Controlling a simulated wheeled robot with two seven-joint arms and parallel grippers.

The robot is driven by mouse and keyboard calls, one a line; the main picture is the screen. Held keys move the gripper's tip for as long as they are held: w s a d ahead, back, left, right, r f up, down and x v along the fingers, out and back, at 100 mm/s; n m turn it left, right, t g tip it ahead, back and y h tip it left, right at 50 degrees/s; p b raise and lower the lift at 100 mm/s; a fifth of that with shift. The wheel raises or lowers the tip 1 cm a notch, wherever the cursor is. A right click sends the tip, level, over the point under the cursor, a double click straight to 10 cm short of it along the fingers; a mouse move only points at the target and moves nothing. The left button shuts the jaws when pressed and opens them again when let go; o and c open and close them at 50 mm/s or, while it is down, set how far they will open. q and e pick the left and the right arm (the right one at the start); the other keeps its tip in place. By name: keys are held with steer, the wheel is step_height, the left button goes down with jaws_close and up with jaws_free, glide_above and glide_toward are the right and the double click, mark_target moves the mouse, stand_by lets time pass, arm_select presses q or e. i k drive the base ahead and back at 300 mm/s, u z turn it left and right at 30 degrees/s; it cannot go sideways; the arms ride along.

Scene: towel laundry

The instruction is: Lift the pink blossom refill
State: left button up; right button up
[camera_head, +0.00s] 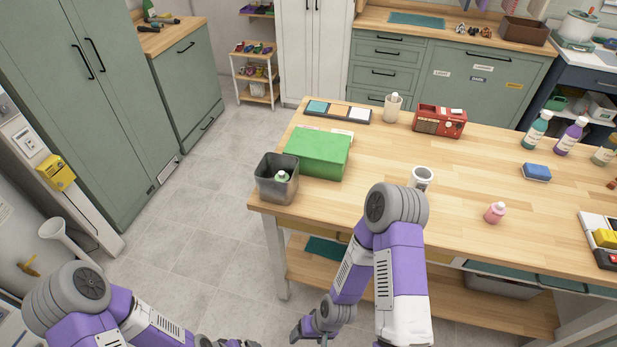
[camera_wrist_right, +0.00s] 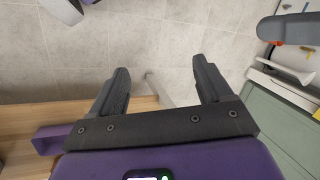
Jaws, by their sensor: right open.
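The pink blossom refill, a small pink bottle with a pale cap (camera_head: 495,213), stands upright on the wooden table (camera_head: 385,165), right of the white mug. My right gripper (camera_head: 308,336) hangs low at the bottom of the head view, below the tabletop and well away from the bottle. In the right wrist view it is open and empty (camera_wrist_right: 160,66), with floor tiles between its fingers; the bottle does not show there. My left arm comes in at the lower left; only dark parts at the bottom edge may belong to its gripper.
On the table, a white mug (camera_head: 421,178), blue sponge (camera_head: 537,172), green box (camera_head: 318,153), grey bin (camera_head: 277,180), red radio (camera_head: 440,121) and several larger bottles stand around. A tray (camera_head: 602,224) with yellow items sits at the right edge. Tabletop around the pink bottle is clear.

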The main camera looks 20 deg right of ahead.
mark_target(495, 213)
steer(key=z, duration=3.55)
steer(key=i, duration=1.8)
steer(key=u, duration=3.45)
